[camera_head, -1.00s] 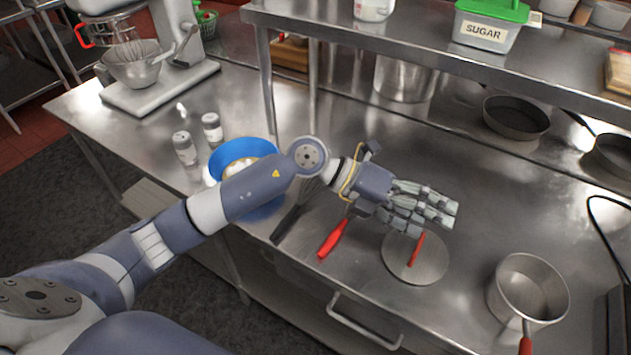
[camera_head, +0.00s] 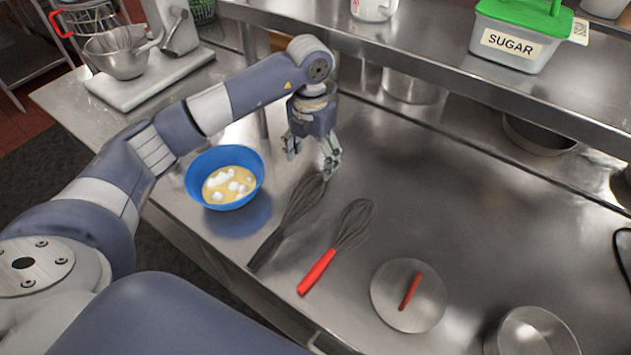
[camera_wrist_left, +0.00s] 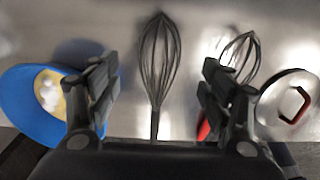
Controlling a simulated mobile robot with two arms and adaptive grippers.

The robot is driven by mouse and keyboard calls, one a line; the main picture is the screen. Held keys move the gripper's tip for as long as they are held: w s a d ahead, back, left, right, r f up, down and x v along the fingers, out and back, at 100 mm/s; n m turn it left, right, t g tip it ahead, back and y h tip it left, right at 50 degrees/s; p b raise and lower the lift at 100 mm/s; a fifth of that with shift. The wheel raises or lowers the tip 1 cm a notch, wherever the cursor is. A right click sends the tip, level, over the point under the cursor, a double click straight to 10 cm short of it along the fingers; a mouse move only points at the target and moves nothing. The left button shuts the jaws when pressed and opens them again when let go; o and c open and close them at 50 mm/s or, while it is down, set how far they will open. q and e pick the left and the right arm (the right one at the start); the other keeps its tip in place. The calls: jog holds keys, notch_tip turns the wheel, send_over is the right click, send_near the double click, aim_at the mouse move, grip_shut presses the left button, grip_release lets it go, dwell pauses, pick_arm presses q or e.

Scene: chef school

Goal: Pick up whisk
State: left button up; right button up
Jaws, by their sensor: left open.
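Two whisks lie on the steel counter. The black-handled whisk (camera_head: 285,222) lies between the blue bowl and the red-handled whisk (camera_head: 338,245). My left gripper (camera_head: 312,168) is open and empty, pointing down above the wire end of the black-handled whisk. In the left wrist view, the black-handled whisk (camera_wrist_left: 159,62) shows between the open fingers of my left gripper (camera_wrist_left: 155,90), with its handle end hidden by the gripper body. The red-handled whisk (camera_wrist_left: 238,55) shows partly behind the right finger there. My right gripper is not in view.
A blue bowl (camera_head: 205,166) with pale contents stands left of the whisks. A round lid (camera_head: 385,290) with a red handle and a metal pot (camera_head: 535,330) are to the right. A steel shelf (camera_head: 440,60) with a sugar tub (camera_head: 515,40) overhangs the back. The middle counter is clear.

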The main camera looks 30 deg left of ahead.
aim_at(311, 182)
pick_arm(q)
jog(key=shift+w+a+f, duration=0.1)
jog(key=shift+w+a, duration=0.1)
jog(key=shift+w, duration=0.1)
jog(key=shift+s+f+p, duration=0.1)
jog(key=shift+f+p, duration=0.2)
jog(key=shift+f, duration=0.05)
jog(key=f, duration=0.2)
jog(key=s+f+p, duration=0.1)
jog(key=shift+f, duration=0.4)
jog(key=shift+d+f+p, duration=0.1)
jog(key=shift+f+p, duration=0.15)
jog(key=shift+p, duration=0.05)
notch_tip(311, 182, down, 4)
jog(key=p, duration=0.2)
jog(key=shift+s+d+f+p, duration=0.1)
jog(key=shift+p, duration=0.2)
jog(key=shift+f, duration=0.45)
jog(key=shift+c, duration=0.9)
jog(key=c, duration=0.9)
jog(key=shift+c, duration=0.6)
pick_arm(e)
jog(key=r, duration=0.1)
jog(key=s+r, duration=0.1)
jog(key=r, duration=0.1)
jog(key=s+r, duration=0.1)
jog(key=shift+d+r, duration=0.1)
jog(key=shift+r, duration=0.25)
